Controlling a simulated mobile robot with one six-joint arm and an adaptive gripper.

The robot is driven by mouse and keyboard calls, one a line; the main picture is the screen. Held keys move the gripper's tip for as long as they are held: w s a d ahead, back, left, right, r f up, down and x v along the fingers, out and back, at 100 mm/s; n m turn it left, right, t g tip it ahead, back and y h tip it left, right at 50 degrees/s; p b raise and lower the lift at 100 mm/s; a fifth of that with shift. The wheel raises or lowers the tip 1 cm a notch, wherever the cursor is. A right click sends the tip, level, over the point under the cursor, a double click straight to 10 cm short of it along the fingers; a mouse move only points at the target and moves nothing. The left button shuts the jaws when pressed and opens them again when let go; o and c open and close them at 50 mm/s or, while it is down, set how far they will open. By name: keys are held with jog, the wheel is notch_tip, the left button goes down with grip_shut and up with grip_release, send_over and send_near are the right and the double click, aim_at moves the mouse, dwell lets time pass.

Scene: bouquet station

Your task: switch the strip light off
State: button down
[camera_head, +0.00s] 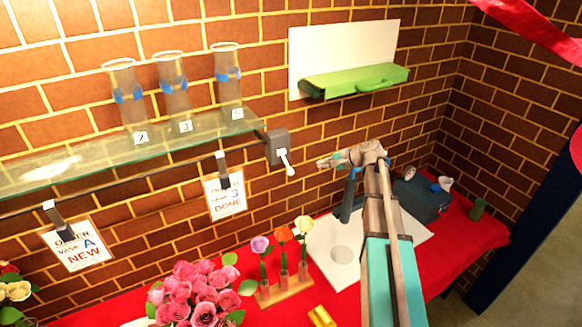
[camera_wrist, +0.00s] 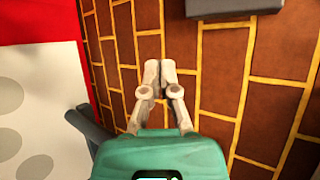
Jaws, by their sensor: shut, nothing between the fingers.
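A grey switch box (camera_head: 277,146) with a white lever (camera_head: 287,162) is on the brick wall at the right end of the glass shelf. The lever points down and slightly right. My gripper (camera_head: 322,163) is shut and empty, to the right of the lever and apart from it in the head view. In the wrist view my gripper's fingertips (camera_wrist: 159,66) are together in front of bare brick. A dark grey block shows at the top edge there (camera_wrist: 235,7); I cannot tell if it is the switch box. I cannot clearly make out the strip light itself.
The glass shelf (camera_head: 130,150) holds numbered glass vases (camera_head: 172,85). Order cards (camera_head: 226,197) hang from the rail below. A green box-like holder (camera_head: 355,82) is on the wall above my arm. Pink flowers (camera_head: 200,290) and a wooden flower stand (camera_head: 284,290) are on the red table.

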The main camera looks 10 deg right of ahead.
aim_at(286, 163)
jog(key=shift+w+a, duration=0.15)
dwell(0.3)
jog(key=b+x, duration=0.5)
jog(key=x, duration=0.5)
jog(key=s, duration=0.1)
jog(key=s+a+r+p, duration=0.1)
jog(key=s+r, duration=0.1)
jog(key=shift+s+a+p, duration=0.25)
jog(key=shift+a+p, duration=0.1)
jog(key=shift+a, duration=0.05)
